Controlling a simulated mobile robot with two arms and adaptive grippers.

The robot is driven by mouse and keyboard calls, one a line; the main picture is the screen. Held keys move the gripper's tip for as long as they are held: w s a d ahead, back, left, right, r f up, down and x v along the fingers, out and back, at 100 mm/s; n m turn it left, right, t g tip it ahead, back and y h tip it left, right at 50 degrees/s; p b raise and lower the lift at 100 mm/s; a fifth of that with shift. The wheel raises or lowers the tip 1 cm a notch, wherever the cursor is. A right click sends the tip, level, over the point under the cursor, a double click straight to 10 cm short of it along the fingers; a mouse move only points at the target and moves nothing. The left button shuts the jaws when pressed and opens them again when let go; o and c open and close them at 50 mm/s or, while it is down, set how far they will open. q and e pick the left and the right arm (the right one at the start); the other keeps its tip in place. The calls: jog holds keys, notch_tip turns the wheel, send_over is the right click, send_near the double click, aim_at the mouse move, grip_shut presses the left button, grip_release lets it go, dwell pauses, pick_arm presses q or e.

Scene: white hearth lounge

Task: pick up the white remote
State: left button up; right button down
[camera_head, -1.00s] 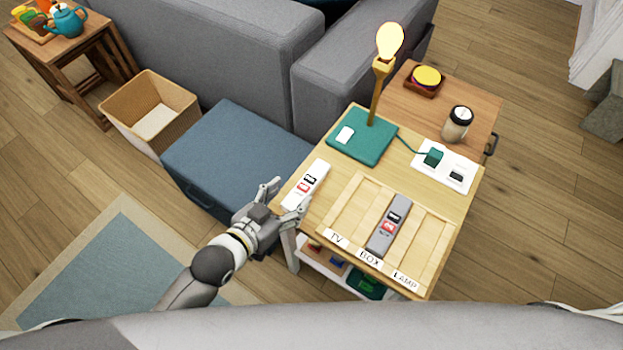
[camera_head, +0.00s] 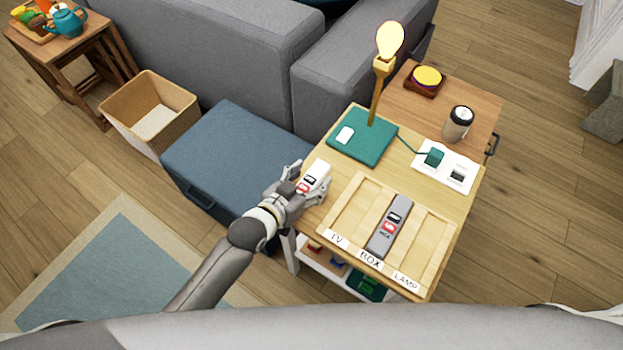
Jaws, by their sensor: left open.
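The white remote (camera_head: 317,174) lies on the wooden side table (camera_head: 395,177), near its left edge. It has dark and red buttons, and its near end is partly hidden by my left gripper. My left gripper (camera_head: 305,186) is open at the near end of the remote, with one finger on the far left side and the other on the near right side. I cannot tell whether the fingers touch it. My right gripper is not in view.
A wooden tray (camera_head: 347,205) labelled TV, BOX and LAMP holds a grey remote (camera_head: 390,226) in its middle slot. A lit lamp stands on a teal base (camera_head: 362,150) behind. A blue storage box (camera_head: 235,150) stands left of the table.

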pick_arm(q)
jog(key=shift+c, duration=0.5)
jog(key=c, duration=1.1)
jog(key=shift+r, duration=0.15)
